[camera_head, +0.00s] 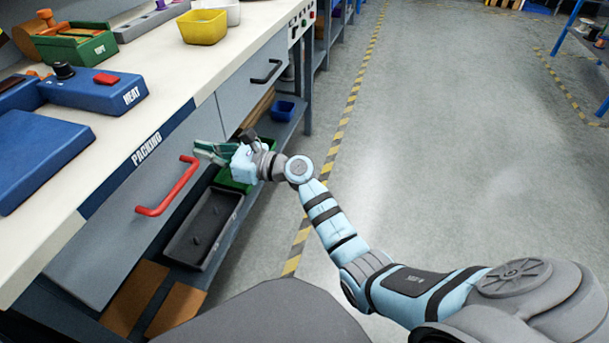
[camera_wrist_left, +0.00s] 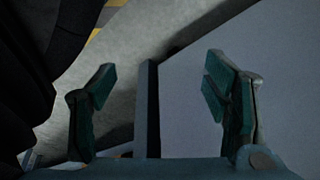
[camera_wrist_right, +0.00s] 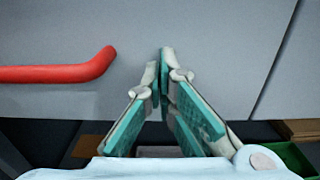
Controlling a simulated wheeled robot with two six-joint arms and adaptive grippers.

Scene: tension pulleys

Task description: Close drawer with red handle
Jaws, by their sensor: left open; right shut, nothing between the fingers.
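The drawer front (camera_head: 120,225) is a grey panel under the bench top, with a red bar handle (camera_head: 176,192). It looks about level with the panel beside it; I cannot tell if a gap is left. My right gripper (camera_head: 200,152) is shut and empty, its tips at the drawer front to the right of the handle. In the right wrist view, the tips (camera_wrist_right: 165,75) point at the grey front, and the red handle (camera_wrist_right: 60,73) is at the left. Whether they touch is unclear. My left gripper (camera_wrist_left: 158,90) shows open and empty only in its wrist view.
A second drawer with a black handle (camera_head: 266,72) is to the right. Below are a black tray (camera_head: 202,228), a green bin (camera_head: 232,180) and a blue bin (camera_head: 284,110). The bench top (camera_head: 150,75) holds blue devices and a yellow bin (camera_head: 202,26). Open floor lies right.

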